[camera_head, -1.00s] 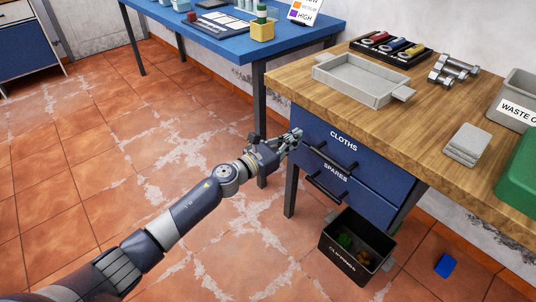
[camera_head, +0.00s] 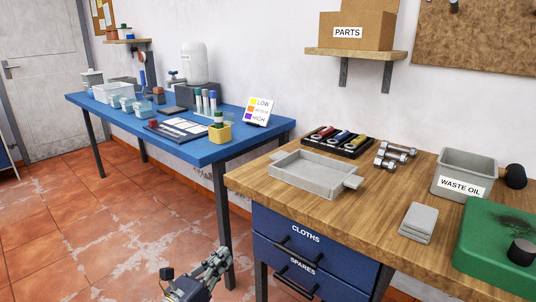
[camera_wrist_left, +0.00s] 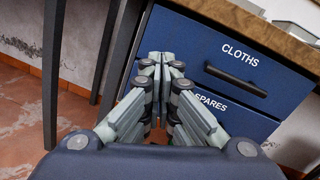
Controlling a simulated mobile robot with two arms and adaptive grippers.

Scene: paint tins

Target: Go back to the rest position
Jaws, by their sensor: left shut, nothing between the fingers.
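My left gripper (camera_head: 222,258) is at the bottom of the head view, left of the blue drawer unit and apart from it in that picture. It is shut and empty. In the left wrist view the closed fingers (camera_wrist_left: 163,62) point toward the fronts of the CLOTHS drawer (camera_wrist_left: 225,62) and the SPARES drawer (camera_wrist_left: 205,108). In the head view the CLOTHS drawer (camera_head: 330,249) and the SPARES drawer (camera_head: 330,286) look closed. My right gripper is not in view.
Open tiled floor (camera_head: 50,235) lies left.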

